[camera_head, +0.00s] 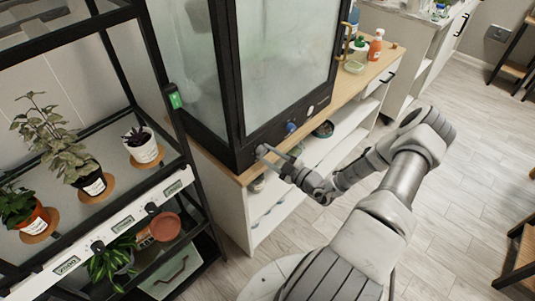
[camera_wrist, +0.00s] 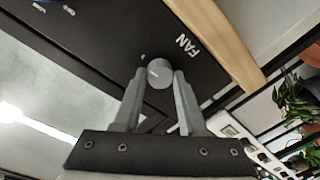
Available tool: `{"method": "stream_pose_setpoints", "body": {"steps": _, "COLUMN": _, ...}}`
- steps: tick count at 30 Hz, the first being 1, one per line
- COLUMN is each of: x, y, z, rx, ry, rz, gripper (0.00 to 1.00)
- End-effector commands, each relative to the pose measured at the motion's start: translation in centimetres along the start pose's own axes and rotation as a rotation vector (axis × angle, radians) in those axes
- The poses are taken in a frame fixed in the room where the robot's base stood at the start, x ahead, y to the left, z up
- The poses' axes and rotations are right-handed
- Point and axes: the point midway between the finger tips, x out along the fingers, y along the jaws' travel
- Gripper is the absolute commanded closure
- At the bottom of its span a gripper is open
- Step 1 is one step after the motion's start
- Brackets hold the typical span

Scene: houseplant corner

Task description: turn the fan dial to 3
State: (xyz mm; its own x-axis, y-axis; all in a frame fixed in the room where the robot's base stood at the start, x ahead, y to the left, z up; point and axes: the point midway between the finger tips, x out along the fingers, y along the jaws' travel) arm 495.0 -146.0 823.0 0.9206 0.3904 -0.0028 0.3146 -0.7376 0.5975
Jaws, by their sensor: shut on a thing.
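The fan dial (camera_wrist: 159,73) is a round grey knob on the black base panel of the glass cabinet (camera_head: 285,60). The white word FAN (camera_wrist: 187,46) is printed beside it in the wrist view. My gripper (camera_wrist: 159,82) is shut on the dial, one finger on each side. In the head view my gripper (camera_head: 266,153) reaches the left part of the panel and mostly hides the dial. A pale mark shows on the dial's face, but the number it points to cannot be read.
A blue knob (camera_head: 291,127) and a white knob (camera_head: 311,110) sit farther right on the same panel. A black plant rack (camera_head: 180,140) with several potted plants stands close on the left. Bottles, including an orange one (camera_head: 375,46), stand on the wooden top behind. Open floor lies to the right.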

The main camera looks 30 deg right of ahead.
Motion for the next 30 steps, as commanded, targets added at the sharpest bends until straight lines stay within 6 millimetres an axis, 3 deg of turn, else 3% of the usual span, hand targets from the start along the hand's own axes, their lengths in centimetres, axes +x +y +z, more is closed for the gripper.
{"method": "stream_pose_setpoints", "body": {"steps": 20, "x": -0.03, "y": -0.06, "z": 0.02, "rx": 0.07, "ry": 0.002, "rz": 0.001, "gripper": 1.0}}
{"method": "stream_pose_setpoints", "body": {"steps": 21, "x": -0.03, "y": -0.06, "z": 0.02, "rx": 0.07, "ry": 0.002, "rz": 0.001, "gripper": 0.57}}
{"method": "stream_pose_setpoints", "body": {"steps": 26, "x": -0.02, "y": -0.05, "z": 0.02, "rx": 0.069, "ry": 0.002, "rz": 0.001, "gripper": 0.29}}
{"method": "stream_pose_setpoints", "body": {"steps": 30, "x": -0.01, "y": -0.02, "z": 0.02, "rx": 0.068, "ry": 0.003, "rz": 0.001, "gripper": 0.29}}
